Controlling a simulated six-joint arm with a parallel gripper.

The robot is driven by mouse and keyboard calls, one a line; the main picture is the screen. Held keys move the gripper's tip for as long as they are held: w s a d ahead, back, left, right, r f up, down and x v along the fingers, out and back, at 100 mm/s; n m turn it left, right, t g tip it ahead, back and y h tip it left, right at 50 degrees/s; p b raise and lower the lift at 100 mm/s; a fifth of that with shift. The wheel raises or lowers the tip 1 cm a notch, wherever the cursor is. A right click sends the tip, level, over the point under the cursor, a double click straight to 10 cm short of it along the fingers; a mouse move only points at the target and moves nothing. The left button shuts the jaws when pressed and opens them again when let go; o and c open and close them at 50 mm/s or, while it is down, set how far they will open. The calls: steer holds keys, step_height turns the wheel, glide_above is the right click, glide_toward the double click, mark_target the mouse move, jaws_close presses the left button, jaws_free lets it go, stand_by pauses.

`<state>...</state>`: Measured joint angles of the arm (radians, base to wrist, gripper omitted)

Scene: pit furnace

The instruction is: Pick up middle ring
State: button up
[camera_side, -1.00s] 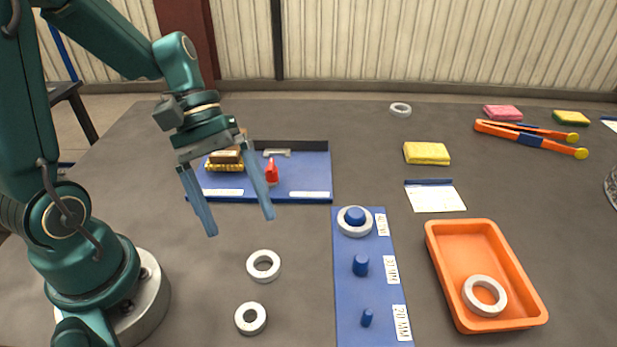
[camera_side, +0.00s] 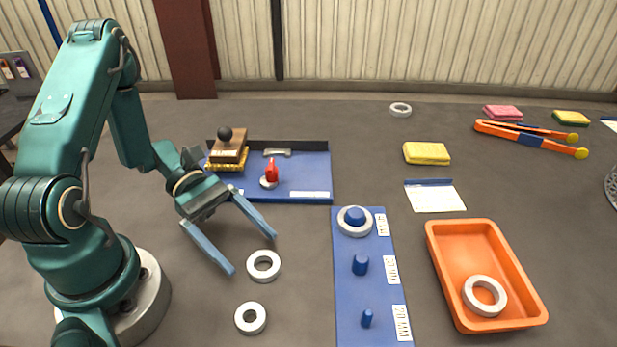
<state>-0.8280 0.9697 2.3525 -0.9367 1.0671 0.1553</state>
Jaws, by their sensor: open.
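A white ring (camera_side: 263,266) lies flat on the dark table, left of the blue peg board (camera_side: 346,292). A second, similar white ring (camera_side: 251,318) lies nearer the camera. A larger white ring (camera_side: 354,222) sits around the top peg of the board. Another white ring (camera_side: 485,295) lies in the orange tray (camera_side: 462,249). One more white ring (camera_side: 400,110) lies far back on the table. My gripper (camera_side: 254,254) is open and empty. Its blue fingers point down and right, with the tips just left of and behind the farther of the two left rings.
Two shorter blue pegs (camera_side: 360,264) on the board are bare. A blue tool board (camera_side: 300,178) with a brush, a red item and a metal piece stands behind my gripper. Yellow sponge (camera_side: 427,153), white note (camera_side: 435,197) and orange tongs (camera_side: 530,137) lie to the right.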

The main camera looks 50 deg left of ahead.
steer(key=shift+x, duration=1.25)
jaws_close()
steer(key=shift+r, duration=0.15)
